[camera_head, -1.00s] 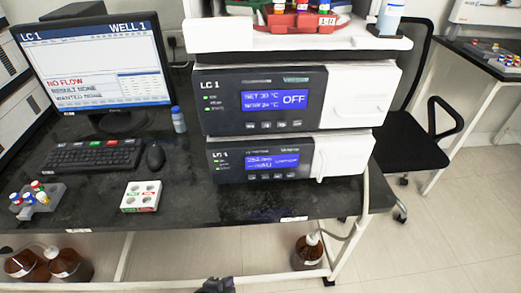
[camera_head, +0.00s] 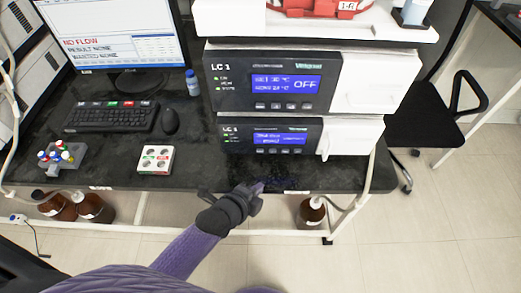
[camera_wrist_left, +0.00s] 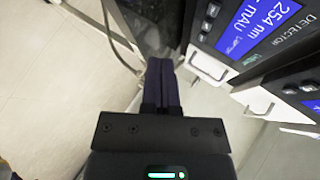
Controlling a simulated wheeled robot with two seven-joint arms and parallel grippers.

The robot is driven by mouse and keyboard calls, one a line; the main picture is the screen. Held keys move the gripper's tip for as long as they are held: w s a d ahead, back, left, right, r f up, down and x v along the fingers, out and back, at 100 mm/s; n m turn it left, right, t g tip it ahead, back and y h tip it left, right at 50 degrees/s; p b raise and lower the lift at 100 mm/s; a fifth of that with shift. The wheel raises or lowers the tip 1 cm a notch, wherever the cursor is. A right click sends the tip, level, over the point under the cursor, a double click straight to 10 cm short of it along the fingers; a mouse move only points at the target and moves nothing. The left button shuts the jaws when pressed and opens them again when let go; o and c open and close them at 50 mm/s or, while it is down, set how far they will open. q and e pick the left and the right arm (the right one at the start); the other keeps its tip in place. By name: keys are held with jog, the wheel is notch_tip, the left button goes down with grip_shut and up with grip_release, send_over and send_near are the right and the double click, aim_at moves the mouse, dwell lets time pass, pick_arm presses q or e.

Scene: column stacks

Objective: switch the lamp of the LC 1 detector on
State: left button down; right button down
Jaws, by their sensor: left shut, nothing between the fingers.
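The LC 1 detector (camera_head: 228,146) is the lower black-fronted box of the instrument stack, with a lit blue screen (camera_head: 279,138) and a row of small buttons (camera_head: 279,151) under it. In the left wrist view the detector (camera_wrist_left: 202,48) appears turned, with its screen (camera_wrist_left: 250,25) reading 254 nm and mAU; the lowest line is too blurred to read surely. My left gripper (camera_head: 260,187) is shut and empty, in front of and below the detector at the bench's front edge, apart from it. Its closed fingers (camera_wrist_left: 163,68) point forward in the left wrist view. My right gripper is not in view.
Above the detector sits another LC 1 unit (camera_head: 335,92) showing OFF. Left on the bench are a monitor (camera_head: 120,40), keyboard (camera_head: 112,118), mouse (camera_head: 171,121), white vial block (camera_head: 155,159) and grey vial rack (camera_head: 60,160). Brown bottles (camera_head: 311,212) stand below the bench.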

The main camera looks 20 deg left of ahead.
pick_arm(q)
jog(key=b, duration=0.4)
send_near(265, 153)
jog(key=w+d+f, duration=0.2)
jog(key=f, duration=0.1)
jog(key=shift+w+f, duration=0.1)
jog(key=shift+f, duration=0.1)
jog(key=shift+w+a+r, duration=0.1)
jog(key=shift+w+r, duration=0.05)
jog(key=shift+w, duration=0.3)
dwell(0.4)
jog(key=shift+w, duration=0.15)
dwell(0.5)
jog(key=shift+w+a, duration=0.1)
jog(key=shift+w, duration=0.15)
jog(key=shift+w+a+b, duration=0.1)
jog(key=shift+w+b, duration=0.3)
jog(key=shift+b, duration=0.05)
dwell(0.6)
jog(key=shift+s+r+p, duration=0.1)
jog(key=shift+s+p, duration=0.5)
jog(key=shift+s, duration=0.05)
jog(key=shift+s+d, duration=0.15)
jog(key=shift+d, duration=0.05)
